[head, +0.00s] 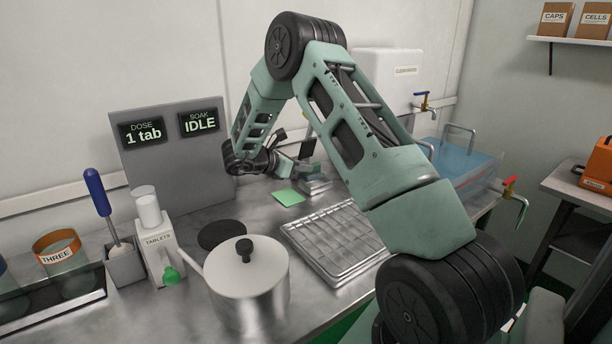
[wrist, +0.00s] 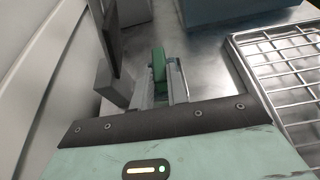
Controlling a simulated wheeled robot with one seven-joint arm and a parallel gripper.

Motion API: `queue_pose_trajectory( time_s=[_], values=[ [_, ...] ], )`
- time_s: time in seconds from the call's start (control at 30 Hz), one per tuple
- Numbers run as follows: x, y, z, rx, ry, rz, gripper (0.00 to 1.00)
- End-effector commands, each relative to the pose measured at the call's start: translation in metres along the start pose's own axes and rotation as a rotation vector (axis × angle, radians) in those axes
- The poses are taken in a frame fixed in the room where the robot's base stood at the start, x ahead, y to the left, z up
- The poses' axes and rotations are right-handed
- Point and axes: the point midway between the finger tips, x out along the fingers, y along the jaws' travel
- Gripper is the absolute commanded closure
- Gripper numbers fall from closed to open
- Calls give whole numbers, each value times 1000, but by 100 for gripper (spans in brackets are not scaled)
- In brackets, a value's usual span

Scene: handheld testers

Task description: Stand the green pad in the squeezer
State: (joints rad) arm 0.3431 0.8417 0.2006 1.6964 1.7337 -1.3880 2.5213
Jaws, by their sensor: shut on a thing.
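My gripper (wrist: 160,85) is shut on a narrow green piece, the green pad (wrist: 158,64), seen nearly edge-on between the fingers in the wrist view. In the head view my gripper (head: 304,172) is low over the back of the counter. A light green square (head: 288,197) lies on the counter just in front of it. A grey block (wrist: 113,84) with a dark upright plate (wrist: 106,38) stands left of the fingers in the wrist view; it may be the squeezer, but I cannot tell. The pad's lower edge is hidden.
A wire rack (head: 335,240) lies right of the gripper in the wrist view. A lidded pot (head: 248,285), a black disc (head: 222,235) and a tablet dispenser (head: 158,245) stand at the front left. A blue-filled tank (head: 455,168) is at the right. The panel reads IDLE.

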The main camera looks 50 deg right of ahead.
Motion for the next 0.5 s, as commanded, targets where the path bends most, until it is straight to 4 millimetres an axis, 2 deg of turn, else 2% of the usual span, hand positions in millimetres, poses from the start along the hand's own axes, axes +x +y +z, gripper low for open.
queue_pose_trajectory(
  time_s=[0.2,0.4,0.5],
  values=[
    [16,0,6,0,1,-2,100],
    [27,0,-24,-5,1,0,100],
    [28,0,-27,-1,1,1,100]
  ],
)
